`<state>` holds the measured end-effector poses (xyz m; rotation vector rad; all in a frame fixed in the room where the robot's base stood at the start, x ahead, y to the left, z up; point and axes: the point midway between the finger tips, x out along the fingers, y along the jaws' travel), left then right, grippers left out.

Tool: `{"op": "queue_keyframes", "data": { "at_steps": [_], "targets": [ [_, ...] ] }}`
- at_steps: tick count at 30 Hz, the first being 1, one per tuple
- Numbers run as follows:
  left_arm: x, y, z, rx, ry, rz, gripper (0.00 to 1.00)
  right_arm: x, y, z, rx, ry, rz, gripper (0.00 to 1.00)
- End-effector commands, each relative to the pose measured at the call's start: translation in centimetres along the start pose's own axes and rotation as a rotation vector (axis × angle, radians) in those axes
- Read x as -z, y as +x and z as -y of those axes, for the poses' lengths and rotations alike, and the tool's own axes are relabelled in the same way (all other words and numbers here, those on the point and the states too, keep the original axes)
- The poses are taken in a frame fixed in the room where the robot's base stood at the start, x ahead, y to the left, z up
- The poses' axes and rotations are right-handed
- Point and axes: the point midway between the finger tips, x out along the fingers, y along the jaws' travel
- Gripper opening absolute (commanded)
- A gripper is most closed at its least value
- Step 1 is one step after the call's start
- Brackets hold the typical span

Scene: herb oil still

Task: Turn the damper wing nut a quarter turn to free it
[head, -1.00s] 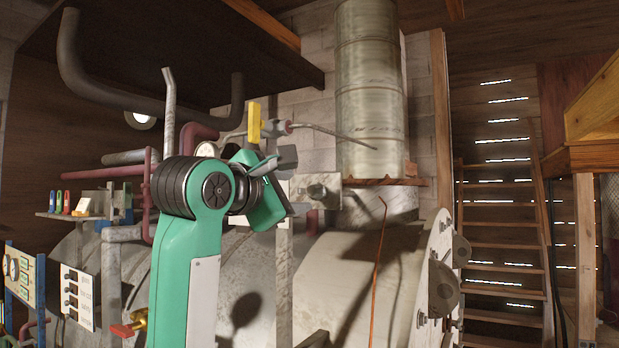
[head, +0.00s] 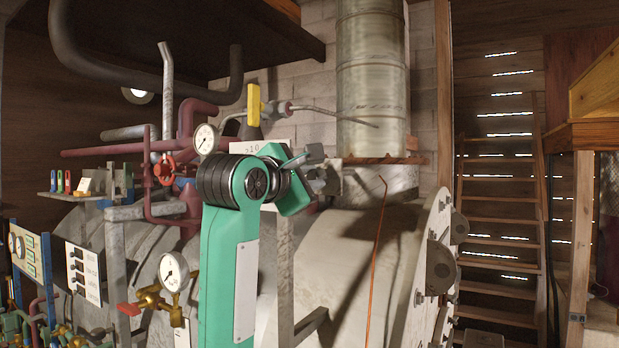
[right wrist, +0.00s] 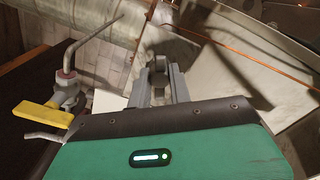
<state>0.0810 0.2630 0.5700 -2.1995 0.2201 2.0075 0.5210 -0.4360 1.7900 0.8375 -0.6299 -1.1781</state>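The damper wing nut (head: 322,182) is a small grey metal piece in front of the lower end of the flue pipe in the head view, partly hidden by my right gripper. My right gripper (head: 308,164) is right at it, its dark fingers extended to the right. In the right wrist view my right gripper (right wrist: 160,84) has its two grey fingers apart, with a gap between them. The grey wing nut (right wrist: 160,63) shows between and just beyond the fingertips; I cannot tell whether they touch it. My left gripper is not in view.
A valve with a yellow handle (head: 254,104) and a bent rod stands close behind my right arm. A pressure gauge (head: 205,139) is left of it. The flue pipe (head: 371,80) rises above the large boiler drum (head: 340,265). A thin orange rod (head: 377,270) stands in front of the drum.

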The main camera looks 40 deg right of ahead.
Motion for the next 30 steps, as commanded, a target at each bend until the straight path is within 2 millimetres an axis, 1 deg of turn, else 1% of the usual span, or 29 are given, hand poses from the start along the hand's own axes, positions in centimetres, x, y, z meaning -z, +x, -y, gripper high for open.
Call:
{"op": "queue_keyframes", "data": {
  "at_steps": [1, 2, 10, 16, 23, 30],
  "targets": [
    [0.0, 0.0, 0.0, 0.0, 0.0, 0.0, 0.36, 0.0, 0.0, 0.0, 0.0, 0.0, 0.0, 0.03],
    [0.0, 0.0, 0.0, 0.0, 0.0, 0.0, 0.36, 0.0, 0.0, 0.0, 0.0, 0.0, 0.0, 0.0],
    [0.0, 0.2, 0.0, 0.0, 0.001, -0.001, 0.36, 0.0, 0.0, 0.0, 0.0, -0.01, 0.0, 0.0],
    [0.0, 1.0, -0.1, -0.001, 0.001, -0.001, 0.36, 0.1, 0.0, 0.1, -0.002, -0.076, -0.002, 0.0],
    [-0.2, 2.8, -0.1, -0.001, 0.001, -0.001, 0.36, 0.3, -0.1, 0.2, -0.003, -0.242, -0.003, 0.0],
    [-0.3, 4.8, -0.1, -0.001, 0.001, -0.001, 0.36, 0.2, -0.1, 0.2, -0.004, -0.468, -0.002, 0.0]
  ]
}}
